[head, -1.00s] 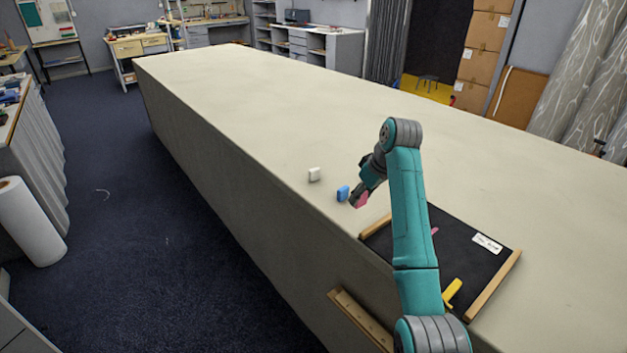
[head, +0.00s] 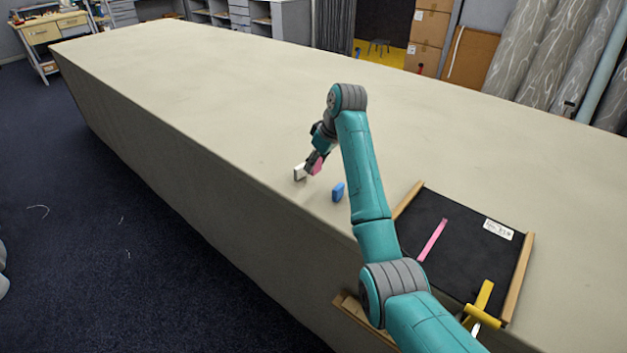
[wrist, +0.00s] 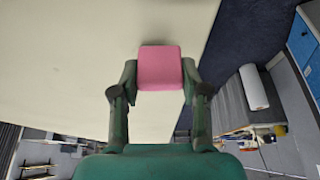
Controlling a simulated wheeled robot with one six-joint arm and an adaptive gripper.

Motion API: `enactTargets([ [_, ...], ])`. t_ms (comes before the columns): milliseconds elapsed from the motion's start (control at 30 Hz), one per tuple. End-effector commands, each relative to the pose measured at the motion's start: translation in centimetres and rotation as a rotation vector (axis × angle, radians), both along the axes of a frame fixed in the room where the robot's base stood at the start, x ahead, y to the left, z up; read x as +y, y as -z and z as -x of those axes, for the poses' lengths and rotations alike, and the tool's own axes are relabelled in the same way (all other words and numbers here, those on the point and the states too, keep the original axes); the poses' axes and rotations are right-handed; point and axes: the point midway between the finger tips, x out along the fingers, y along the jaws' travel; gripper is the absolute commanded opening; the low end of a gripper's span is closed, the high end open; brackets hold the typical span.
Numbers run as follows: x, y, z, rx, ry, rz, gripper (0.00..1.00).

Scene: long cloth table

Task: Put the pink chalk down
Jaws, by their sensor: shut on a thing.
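The pink chalk (wrist: 160,68) is a small rounded block held between the two fingers of my gripper (wrist: 160,85) in the wrist view. In the head view the pink chalk (head: 317,167) shows at the tip of my gripper (head: 314,168), close to the white chalk (head: 299,173). I cannot tell whether the pink chalk touches the table. The white chalk stands near the table's front edge, just left of my gripper. The blue chalk (head: 338,192) stands to the right and nearer the board.
The cloth table (head: 220,95) is wide and clear behind and left of the chalks. A black board (head: 465,235) with wooden side rails lies at right, with a pink strip (head: 433,240), a yellow piece (head: 483,297) and a white label (head: 498,230) on it.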

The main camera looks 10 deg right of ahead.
Motion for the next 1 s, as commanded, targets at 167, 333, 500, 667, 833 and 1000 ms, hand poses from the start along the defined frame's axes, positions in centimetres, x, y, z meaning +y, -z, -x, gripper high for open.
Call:
enactTargets([
  [167, 0.0, 2.7, 0.0, 0.001, -0.001, 0.0, 0.17],
  [333, 0.0, 4.1, 0.0, 0.001, -0.001, 0.0, 0.17],
  [500, 0.0, 6.4, 0.1, 0.002, 0.0, 0.0, 0.17],
  [667, 0.0, 6.6, 0.0, -0.002, -0.001, 0.0, 0.17],
  [833, 0.0, 6.7, 0.0, 0.0, -0.001, 0.0, 0.17],
  [1000, 0.0, 6.9, 0.0, 0.0, -0.001, 0.0, 0.65],
])
